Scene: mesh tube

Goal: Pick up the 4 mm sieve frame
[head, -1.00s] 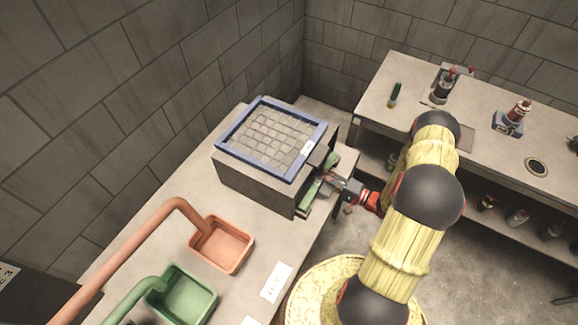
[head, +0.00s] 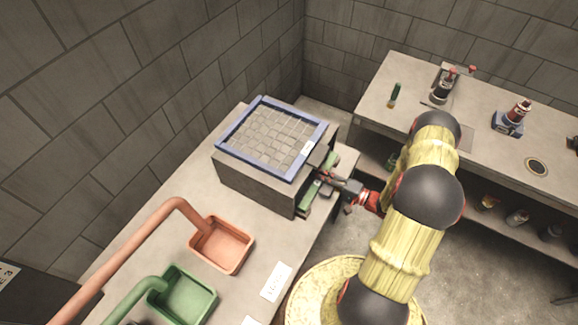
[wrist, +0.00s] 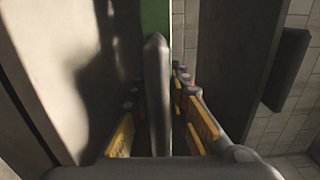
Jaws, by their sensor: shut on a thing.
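A blue-rimmed mesh frame (head: 272,138) with a small white label lies flat on top of a grey box on the bench. A green frame edge (head: 313,196) shows low at the box's right side; most of that frame is hidden. I cannot read which frame is the 4 mm one. My gripper (head: 327,179) reaches in from the right at that side. In the wrist view, its yellow-sided fingers (wrist: 160,125) are shut on an upright grey tab (wrist: 156,80) in front of the green frame's strip (wrist: 155,22).
The grey box (head: 250,183) stands on the left bench (head: 205,185). An orange tray (head: 222,245) and a green tray (head: 182,295) with pipes sit nearer. A second bench (head: 385,110) with bottles stands at the right. Open floor lies between the benches.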

